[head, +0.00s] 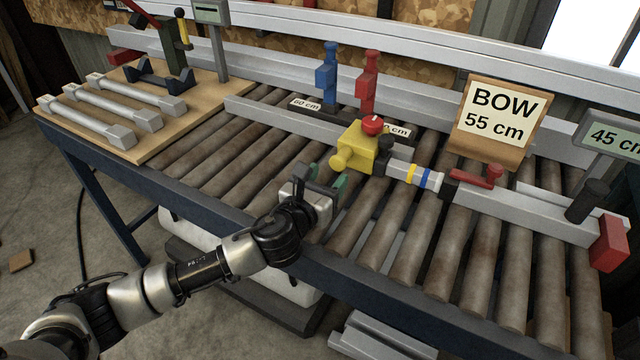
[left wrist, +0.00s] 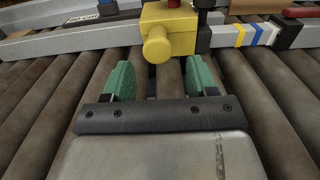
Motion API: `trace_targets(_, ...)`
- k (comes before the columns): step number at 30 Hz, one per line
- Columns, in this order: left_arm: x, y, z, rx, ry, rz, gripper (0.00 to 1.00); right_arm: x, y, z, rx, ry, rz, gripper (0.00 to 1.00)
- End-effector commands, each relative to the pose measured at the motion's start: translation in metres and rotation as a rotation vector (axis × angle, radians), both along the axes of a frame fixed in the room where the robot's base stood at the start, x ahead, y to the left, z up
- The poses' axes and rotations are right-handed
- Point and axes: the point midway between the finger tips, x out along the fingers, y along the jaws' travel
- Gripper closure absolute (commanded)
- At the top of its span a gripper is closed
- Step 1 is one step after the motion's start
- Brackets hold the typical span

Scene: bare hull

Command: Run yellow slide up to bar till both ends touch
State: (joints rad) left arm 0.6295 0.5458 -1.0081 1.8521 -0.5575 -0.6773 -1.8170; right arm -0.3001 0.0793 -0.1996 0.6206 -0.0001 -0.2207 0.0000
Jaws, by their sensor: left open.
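The yellow slide (head: 357,146), with a red knob on top and a round yellow knob facing me, sits on the grey rail; it also shows in the left wrist view (left wrist: 180,25). The short silver bar (head: 402,171) with yellow and blue bands lies to its right, its right end at a black block with a red lever (head: 477,180). Whether the slide's dark face touches the bar's left end, I cannot tell. My left gripper (head: 325,178) is open and empty, its green fingers in front of the yellow knob (left wrist: 157,45) and apart from it.
Blue (head: 327,75) and red (head: 367,85) posts stand behind the slide. A sign reading "BOW 55 cm" (head: 500,115) stands at the back right. Several silver bars (head: 110,105) lie on a wooden board at the left. Bare rollers (head: 405,235) lie in front of the rail.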

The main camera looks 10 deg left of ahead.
Motion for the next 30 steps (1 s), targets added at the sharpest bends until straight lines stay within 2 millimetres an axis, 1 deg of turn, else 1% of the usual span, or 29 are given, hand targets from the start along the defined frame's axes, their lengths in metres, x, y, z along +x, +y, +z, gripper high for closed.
trace_targets(1,-0.009,0.003,0.0,0.0,0.001,-0.001,0.42,0.0,0.0,0.001,0.0,0.0,0.0,0.33)
trace_targets(3,-0.017,0.006,0.0,0.0,0.001,0.0,0.42,0.0,0.0,0.001,0.0,0.0,0.0,0.33)
trace_targets(7,-0.026,0.009,0.0,0.0,0.0,-0.001,0.42,0.0,0.0,0.001,0.0,0.0,0.0,0.33)
trace_targets(30,-0.027,0.01,0.0,0.0,0.0,0.0,0.42,0.0,0.0,0.001,0.0,0.0,0.0,0.33)
